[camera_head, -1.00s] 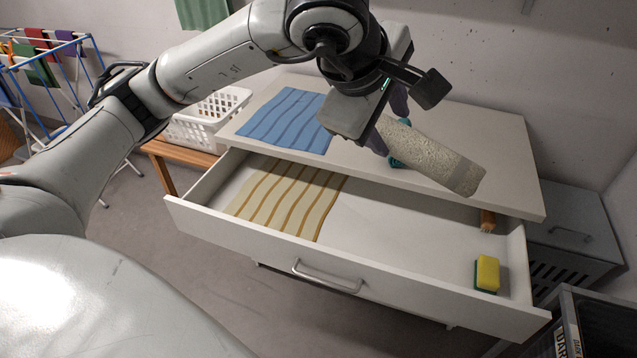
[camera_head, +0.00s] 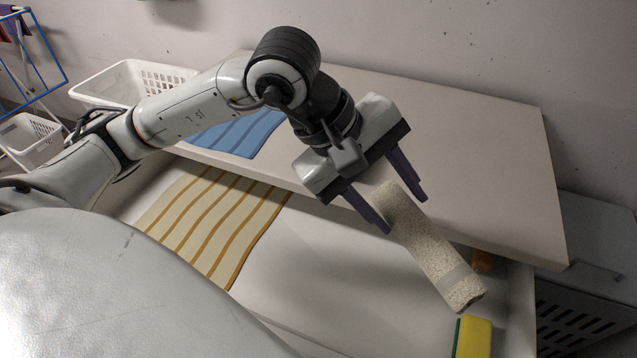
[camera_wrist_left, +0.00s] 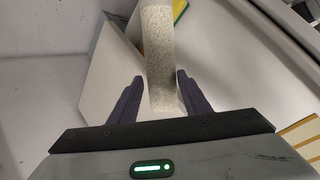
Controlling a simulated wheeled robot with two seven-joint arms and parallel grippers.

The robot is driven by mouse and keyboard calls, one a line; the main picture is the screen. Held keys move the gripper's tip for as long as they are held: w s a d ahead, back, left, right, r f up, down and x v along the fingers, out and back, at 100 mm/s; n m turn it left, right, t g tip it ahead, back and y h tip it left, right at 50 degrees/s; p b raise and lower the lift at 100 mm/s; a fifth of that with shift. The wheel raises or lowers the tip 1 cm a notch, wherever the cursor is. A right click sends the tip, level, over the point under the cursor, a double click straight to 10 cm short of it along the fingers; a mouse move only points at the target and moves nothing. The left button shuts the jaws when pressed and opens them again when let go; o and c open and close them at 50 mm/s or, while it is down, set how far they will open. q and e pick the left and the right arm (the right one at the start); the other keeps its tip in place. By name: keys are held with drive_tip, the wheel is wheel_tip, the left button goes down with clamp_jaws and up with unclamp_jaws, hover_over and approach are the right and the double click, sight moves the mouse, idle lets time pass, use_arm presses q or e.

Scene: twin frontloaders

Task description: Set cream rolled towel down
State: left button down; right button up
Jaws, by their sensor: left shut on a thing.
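The cream rolled towel (camera_head: 432,248) is a long speckled roll with a plainer band near its lower end. My left gripper (camera_head: 405,213) is shut on the upper end of the towel, which slants down to the right in the head view. The towel shows across the front edge of the white top and over the open drawer (camera_head: 330,262); I cannot tell its exact height. In the left wrist view the towel (camera_wrist_left: 158,50) lies between the two dark fingers (camera_wrist_left: 160,82) and points away from the wrist. My right gripper is not in view.
A cream and brown striped cloth (camera_head: 215,225) lies in the drawer's left part. A yellow-green sponge (camera_head: 473,337) and a partly hidden orange-brown item (camera_head: 482,262) are at its right. A blue striped cloth (camera_head: 240,135) lies on the white top (camera_head: 480,130). White baskets (camera_head: 125,80) stand behind left.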

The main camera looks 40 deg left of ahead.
use_arm(q)
drive_tip(key=shift+w+d+f, duration=0.1)
drive_tip(key=shift+d+f, duration=0.1)
drive_tip(key=shift+f, duration=0.45)
wheel_tip(320, 180, down, 18)
drive_tip(key=shift+r+b, duration=0.1)
drive_tip(key=shift+b, duration=0.65)
drive_tip(key=c, duration=0.9)
unclamp_jaws()
drive_tip(key=shift+c, duration=0.2)
drive_tip(key=v, duration=1.2)
drive_tip(key=shift+a, duration=0.2)
